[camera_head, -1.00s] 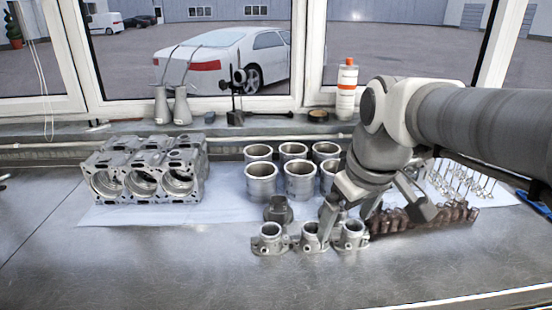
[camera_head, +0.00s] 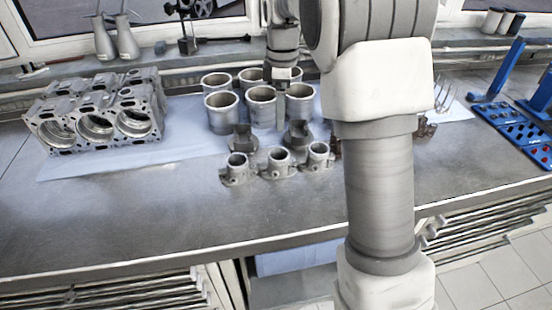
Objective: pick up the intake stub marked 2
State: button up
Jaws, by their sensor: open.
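Three small grey metal intake stubs stand in a row near the front of the bench: a left one (camera_head: 237,170), a middle one (camera_head: 278,163) and a right one (camera_head: 318,157). Each has a round open top and a flanged foot. No number can be read on any of them, so I cannot tell which is marked 2. My gripper (camera_head: 283,118) points down behind the row, among the metal cylinder sleeves. It is seen edge-on, with a narrow finger showing, and holds nothing visible. It is apart from the stubs.
Several cylinder sleeves (camera_head: 221,112) stand behind the stubs. Two dark metal parts (camera_head: 243,140) sit directly behind the row. An engine block (camera_head: 97,125) is at the left. My arm blocks the view at right. Bench (camera_head: 150,215) in front is clear.

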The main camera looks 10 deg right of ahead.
aim_at(280, 148)
notch_tip(280, 148, down, 13)
jog(key=shift+w+r+b, duration=0.1)
jog(key=shift+r+b, duration=0.05)
jog(key=shift+b, duration=0.15)
jog(key=f, duration=0.5)
jog(key=shift+w+a, duration=0.1)
jog(key=shift+a, duration=0.1)
jog(key=shift+r, duration=0.1)
grip_shut()
